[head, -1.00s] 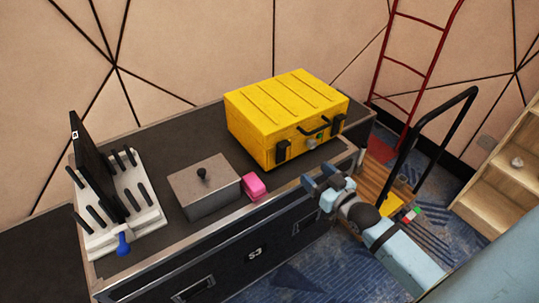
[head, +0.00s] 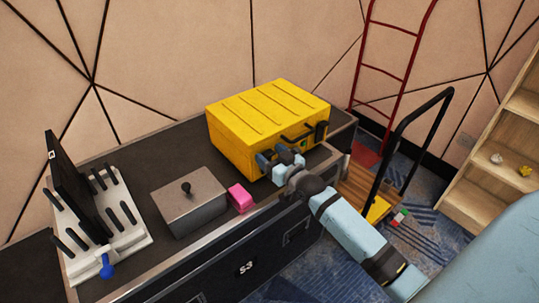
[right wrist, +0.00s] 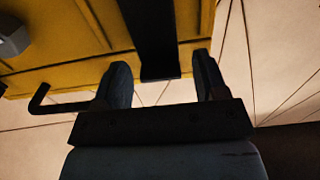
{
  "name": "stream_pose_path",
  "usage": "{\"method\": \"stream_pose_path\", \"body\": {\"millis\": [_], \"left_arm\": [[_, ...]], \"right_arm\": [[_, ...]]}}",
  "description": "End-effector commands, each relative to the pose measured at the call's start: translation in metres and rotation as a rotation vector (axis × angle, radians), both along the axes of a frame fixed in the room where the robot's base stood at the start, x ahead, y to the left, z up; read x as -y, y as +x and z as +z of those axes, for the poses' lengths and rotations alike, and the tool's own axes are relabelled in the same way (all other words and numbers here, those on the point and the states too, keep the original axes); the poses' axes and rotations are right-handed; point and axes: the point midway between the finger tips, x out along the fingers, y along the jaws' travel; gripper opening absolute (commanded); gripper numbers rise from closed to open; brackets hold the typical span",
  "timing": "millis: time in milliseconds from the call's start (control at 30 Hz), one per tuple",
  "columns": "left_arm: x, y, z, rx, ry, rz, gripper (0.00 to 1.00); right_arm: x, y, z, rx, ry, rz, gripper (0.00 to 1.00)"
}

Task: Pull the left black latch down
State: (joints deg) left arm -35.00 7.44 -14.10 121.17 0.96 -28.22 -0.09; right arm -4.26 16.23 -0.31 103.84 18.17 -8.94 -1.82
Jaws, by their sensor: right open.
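The yellow case (head: 265,112) sits closed on the dark top of the road case. My right gripper (head: 275,158) is at the case's front face, at the left black latch, and hides most of that latch in the head view. In the right wrist view the black latch (right wrist: 155,40) shows between the two open fingers of the gripper (right wrist: 162,80). The fingers stand apart on either side of its end; I cannot tell if either touches it. The right black latch (head: 321,131) and the black handle (head: 298,138) are to the right. My left gripper is not in view.
A grey box with a knob (head: 190,203) and a pink block (head: 240,198) stand left of the case. A white rack with black handles (head: 115,250) is farther left. A black-railed cart (head: 400,140) and a red ladder (head: 385,65) are at the right.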

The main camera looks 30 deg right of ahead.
Motion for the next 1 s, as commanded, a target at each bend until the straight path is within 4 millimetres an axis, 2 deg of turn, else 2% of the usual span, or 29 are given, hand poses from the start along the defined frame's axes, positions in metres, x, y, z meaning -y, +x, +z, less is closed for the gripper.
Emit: {"method": "stream_pose_path", "body": {"millis": [100,367,467,667,1000], "left_arm": [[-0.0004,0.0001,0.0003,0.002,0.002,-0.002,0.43],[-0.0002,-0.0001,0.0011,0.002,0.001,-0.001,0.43],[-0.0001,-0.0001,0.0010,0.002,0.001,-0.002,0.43],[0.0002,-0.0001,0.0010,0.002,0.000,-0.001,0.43],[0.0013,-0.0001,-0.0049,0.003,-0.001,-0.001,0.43]], "right_arm": [[-0.0007,0.0064,-0.0001,0.000,0.000,0.000,0.66],[-0.0009,0.0074,-0.0001,-0.001,0.000,0.000,0.66],[-0.0010,0.0072,-0.0001,0.000,0.000,0.000,0.48],[-0.0010,0.0071,-0.0001,0.000,0.000,0.000,0.02],[0.0073,0.0060,-0.0028,0.032,0.003,0.000,0.00]]}}
